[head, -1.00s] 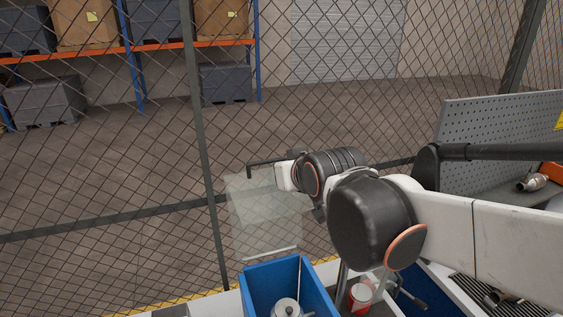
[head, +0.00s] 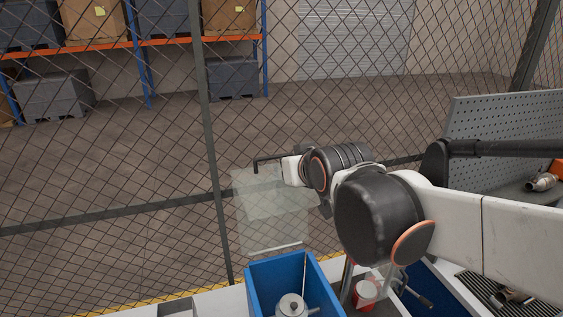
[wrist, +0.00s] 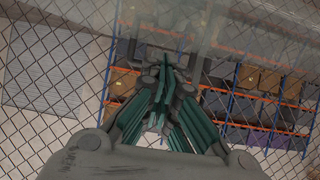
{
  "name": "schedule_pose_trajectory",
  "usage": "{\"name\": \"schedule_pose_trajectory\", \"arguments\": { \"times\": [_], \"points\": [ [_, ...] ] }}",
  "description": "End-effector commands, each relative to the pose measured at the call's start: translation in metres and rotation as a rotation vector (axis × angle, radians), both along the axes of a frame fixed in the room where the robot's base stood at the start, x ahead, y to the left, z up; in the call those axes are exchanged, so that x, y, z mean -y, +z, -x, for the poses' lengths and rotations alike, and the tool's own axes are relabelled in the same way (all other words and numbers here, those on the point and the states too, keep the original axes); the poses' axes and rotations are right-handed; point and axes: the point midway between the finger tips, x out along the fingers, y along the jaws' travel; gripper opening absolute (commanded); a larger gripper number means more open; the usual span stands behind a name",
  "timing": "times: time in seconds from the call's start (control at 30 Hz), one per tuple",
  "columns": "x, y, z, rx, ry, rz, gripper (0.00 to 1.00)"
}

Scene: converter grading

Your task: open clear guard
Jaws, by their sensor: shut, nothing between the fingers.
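The clear guard (head: 268,212) is a pale, see-through panel standing upright behind the blue bin in the head view. A light bar (head: 275,248) runs along its lower edge. My arm reaches in from the right, and its far end is at the guard's upper right; I cannot tell whether it touches. My gripper (wrist: 163,72) shows in the wrist view with its teal-padded fingers together and nothing between them. In the head view the fingers are not clear. A pale see-through strip at the top of the wrist view may be part of the guard.
A blue bin (head: 258,280) holding a metal canister (head: 291,306) stands below the guard. A red container (head: 365,293) is to its right. A wire fence with a post (head: 210,150) stands behind. A perforated grey panel (head: 500,135) is at the right.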

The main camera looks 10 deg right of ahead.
Motion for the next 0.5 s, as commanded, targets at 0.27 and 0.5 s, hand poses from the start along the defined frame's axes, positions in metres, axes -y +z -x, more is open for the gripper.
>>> {"name": "schedule_pose_trajectory", "arguments": {
  "times": [0.27,0.5],
  "points": [
    [-0.001,0.004,-0.008,0.0,0.0,0.0,0.0],
    [-0.005,0.017,-0.034,0.0,-0.001,0.0,0.0]
  ]
}}
